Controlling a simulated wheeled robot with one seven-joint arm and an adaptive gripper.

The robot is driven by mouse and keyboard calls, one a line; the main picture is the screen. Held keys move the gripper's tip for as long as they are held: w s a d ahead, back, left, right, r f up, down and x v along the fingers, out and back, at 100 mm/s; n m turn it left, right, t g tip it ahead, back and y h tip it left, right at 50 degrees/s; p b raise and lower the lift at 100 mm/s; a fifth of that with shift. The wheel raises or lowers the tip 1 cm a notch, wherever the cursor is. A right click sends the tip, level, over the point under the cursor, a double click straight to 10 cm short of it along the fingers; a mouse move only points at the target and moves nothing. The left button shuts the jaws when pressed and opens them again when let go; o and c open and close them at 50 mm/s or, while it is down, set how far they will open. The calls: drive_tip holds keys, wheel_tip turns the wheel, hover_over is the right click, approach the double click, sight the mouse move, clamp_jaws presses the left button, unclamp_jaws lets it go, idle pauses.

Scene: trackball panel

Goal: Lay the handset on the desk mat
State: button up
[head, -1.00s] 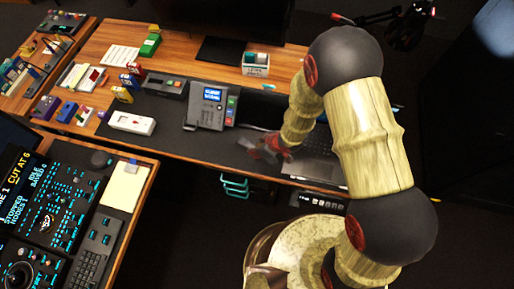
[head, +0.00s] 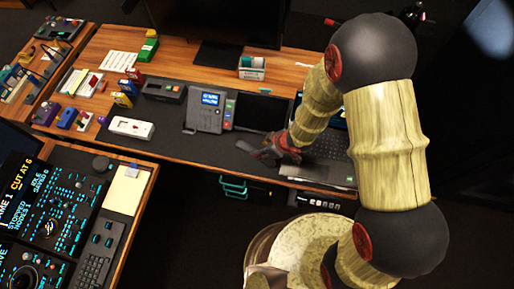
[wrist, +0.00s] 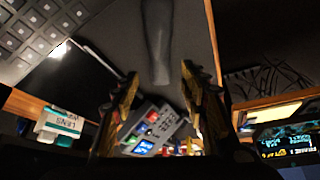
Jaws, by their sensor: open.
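The handset (wrist: 157,40) is a long dark grey piece in the wrist view. In the head view my gripper (head: 258,150) is low over the mat (head: 185,150), right of the desk phone (head: 207,112) and left of the laptop. The phone also shows in the wrist view (wrist: 155,130).
The laptop (head: 330,148) stands close on the right. A dark flat screen (head: 262,112) lies behind my gripper. A white device (head: 130,128) and a dark box (head: 163,91) stand left of the phone.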

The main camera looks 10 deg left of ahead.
drive_tip(key=p+v, duration=0.1)
drive_tip(key=v, duration=0.3)
drive_tip(key=shift+s+d+r, duration=0.1)
drive_tip(key=shift+d+r, duration=0.05)
drive_tip(key=shift+r, duration=0.15)
